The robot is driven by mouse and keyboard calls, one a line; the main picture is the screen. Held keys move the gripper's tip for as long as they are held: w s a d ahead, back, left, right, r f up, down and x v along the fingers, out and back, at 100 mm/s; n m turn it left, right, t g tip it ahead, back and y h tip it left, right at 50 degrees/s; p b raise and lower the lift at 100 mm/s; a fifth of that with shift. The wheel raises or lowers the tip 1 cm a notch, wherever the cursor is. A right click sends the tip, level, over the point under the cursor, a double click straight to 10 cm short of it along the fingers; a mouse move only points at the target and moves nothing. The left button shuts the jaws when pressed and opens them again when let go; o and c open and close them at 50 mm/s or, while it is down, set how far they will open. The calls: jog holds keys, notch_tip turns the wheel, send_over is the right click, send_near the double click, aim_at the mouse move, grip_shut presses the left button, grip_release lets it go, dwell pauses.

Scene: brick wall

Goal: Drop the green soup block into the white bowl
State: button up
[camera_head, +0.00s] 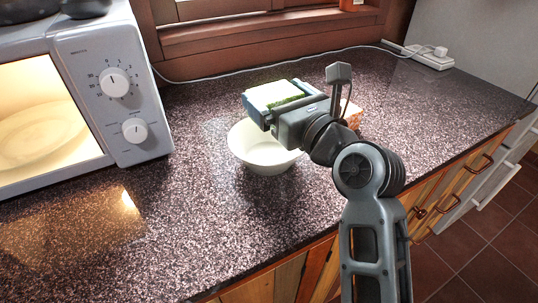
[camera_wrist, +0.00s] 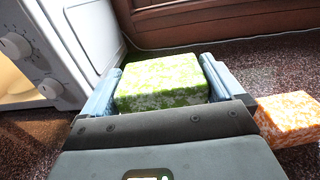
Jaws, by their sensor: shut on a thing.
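The green soup block (camera_wrist: 160,82), mottled green and white, sits between the two fingers of my gripper (camera_wrist: 160,88) in the wrist view. My gripper is shut on it. In the head view my gripper (camera_head: 278,98) holds the green block (camera_head: 277,93) above the far part of the white bowl (camera_head: 262,155). The bowl stands upright on the dark speckled counter, and my gripper hides part of its far rim. The inside that shows is empty. The bowl does not show in the wrist view.
An orange and white block (camera_wrist: 288,118) lies on the counter to the right of my gripper, mostly hidden behind my arm in the head view (camera_head: 353,117). A white microwave (camera_head: 105,85) stands at the left. A power strip (camera_head: 430,58) lies at the back right. The front-left counter (camera_head: 150,245) is clear.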

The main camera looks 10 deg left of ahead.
jog(key=o, duration=0.9)
jog(key=shift+s+f, duration=0.1)
jog(key=shift+s+d, duration=0.2)
jog(key=shift+d, duration=0.05)
jog(key=v, duration=0.7)
